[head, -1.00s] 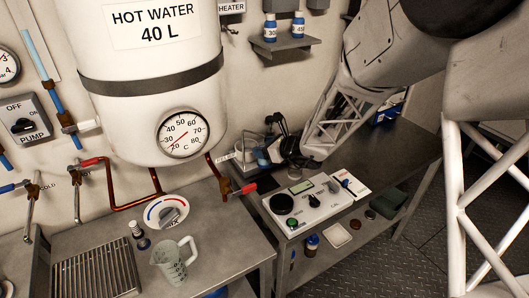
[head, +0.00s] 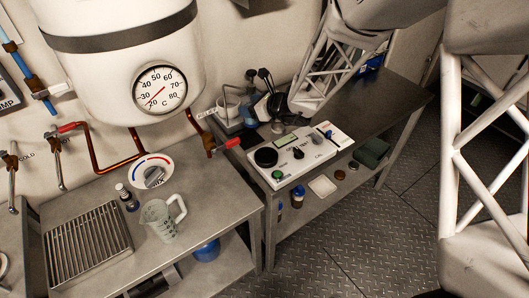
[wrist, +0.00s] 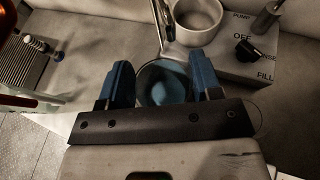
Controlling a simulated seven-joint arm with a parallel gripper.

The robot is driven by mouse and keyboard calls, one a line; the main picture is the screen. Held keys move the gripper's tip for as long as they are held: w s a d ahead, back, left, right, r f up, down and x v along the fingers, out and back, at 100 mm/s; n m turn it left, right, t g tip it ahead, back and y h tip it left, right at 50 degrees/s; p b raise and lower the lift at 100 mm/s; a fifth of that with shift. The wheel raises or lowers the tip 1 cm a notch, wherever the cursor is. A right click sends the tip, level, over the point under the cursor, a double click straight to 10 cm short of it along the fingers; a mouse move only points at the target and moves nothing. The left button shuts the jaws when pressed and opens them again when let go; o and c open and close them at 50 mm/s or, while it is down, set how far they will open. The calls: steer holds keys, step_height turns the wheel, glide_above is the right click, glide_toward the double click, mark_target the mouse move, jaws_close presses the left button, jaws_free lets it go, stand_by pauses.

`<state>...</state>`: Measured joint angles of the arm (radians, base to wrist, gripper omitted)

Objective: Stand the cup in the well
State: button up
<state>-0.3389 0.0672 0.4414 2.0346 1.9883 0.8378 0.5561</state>
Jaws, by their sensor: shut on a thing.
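My gripper (wrist: 161,86) has two blue fingers, shut on a round bluish cup (wrist: 163,82) between them in the wrist view. The cup's rim shows as a ring seen from above; its lower part is hidden by the dark palm bar. Beyond the right finger, a pale, round, open-topped holder (wrist: 197,25) stands by a grey box marked OFF and FILL; I cannot tell whether this is the well. The cup is apart from it in the picture. In the head view my arm's end is among dark and blue parts at the back of the bench, and the cup is not clear there.
The grey box (wrist: 240,60) has a black knob. A control panel (head: 300,155) stands on the right bench. A measuring jug (head: 158,222), a round dial plate (head: 148,168) and a drain grate (head: 85,240) are on the left bench.

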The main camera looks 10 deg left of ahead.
steer(key=s+d, duration=0.7)
steer(key=s, duration=0.4)
steer(key=s+d+f, duration=0.1)
steer(key=s+d, duration=0.5)
steer(key=s, duration=0.6)
steer(key=shift+s+d+f, duration=0.2)
steer(key=shift+d, duration=0.2)
steer(key=shift+w, duration=0.1)
steer(key=w+a, duration=0.3)
steer(key=w, duration=0.4)
steer(key=w+a+f, duration=0.1)
steer(key=w+a, duration=0.3)
steer(key=w, duration=0.3)
steer(key=shift+f, duration=0.25)
steer(key=shift+w+a, duration=0.1)
steer(key=shift+f, duration=0.1)
steer(key=shift+f, duration=1.65)
steer(key=shift+f, duration=0.15)
steer(key=o, duration=1.1)
